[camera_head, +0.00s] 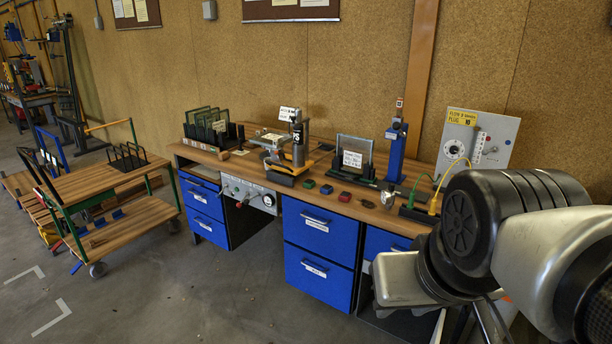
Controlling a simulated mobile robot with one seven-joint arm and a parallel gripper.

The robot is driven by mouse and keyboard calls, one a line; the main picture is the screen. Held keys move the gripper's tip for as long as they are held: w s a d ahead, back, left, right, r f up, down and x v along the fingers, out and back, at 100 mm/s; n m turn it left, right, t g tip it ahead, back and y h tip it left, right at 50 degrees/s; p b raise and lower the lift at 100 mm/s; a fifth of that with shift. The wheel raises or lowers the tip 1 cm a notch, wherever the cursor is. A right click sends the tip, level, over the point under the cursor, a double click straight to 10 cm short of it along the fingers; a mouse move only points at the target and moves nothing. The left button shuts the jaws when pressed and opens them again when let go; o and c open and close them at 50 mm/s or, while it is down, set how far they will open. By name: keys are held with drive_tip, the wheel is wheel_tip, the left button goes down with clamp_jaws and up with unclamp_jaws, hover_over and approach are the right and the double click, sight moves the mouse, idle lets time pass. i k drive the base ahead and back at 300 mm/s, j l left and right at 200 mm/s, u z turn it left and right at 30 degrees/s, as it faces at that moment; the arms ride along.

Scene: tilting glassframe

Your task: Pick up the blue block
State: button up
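A tall blue stand (396,150) rises at the back of the bench. My arm fills the lower right, and my gripper is not in view.
A tilted frame holder (355,158) stands behind the small blocks, with a clamp device (298,145) to its left. A gauge panel (478,140) stands at the bench's right. Blue drawers (320,235) are below. The wooden cart (105,180) is at the left. Floor in front is clear.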

sight(327, 189)
drive_tip(key=i+j+z, duration=0.1)
drive_tip(key=j, duration=0.25)
drive_tip(key=i+j, duration=0.15)
drive_tip(key=j, duration=0.25)
drive_tip(key=i+j+z, duration=0.15)
drive_tip(key=j, duration=0.2)
drive_tip(key=i+j+z, duration=0.35)
drive_tip(key=i+j, duration=0.75)
drive_tip(key=i, duration=0.25)
drive_tip(key=i+j+z, duration=0.15)
drive_tip(key=i, duration=0.3)
drive_tip(key=i+j, duration=0.3)
drive_tip(key=i, duration=0.15)
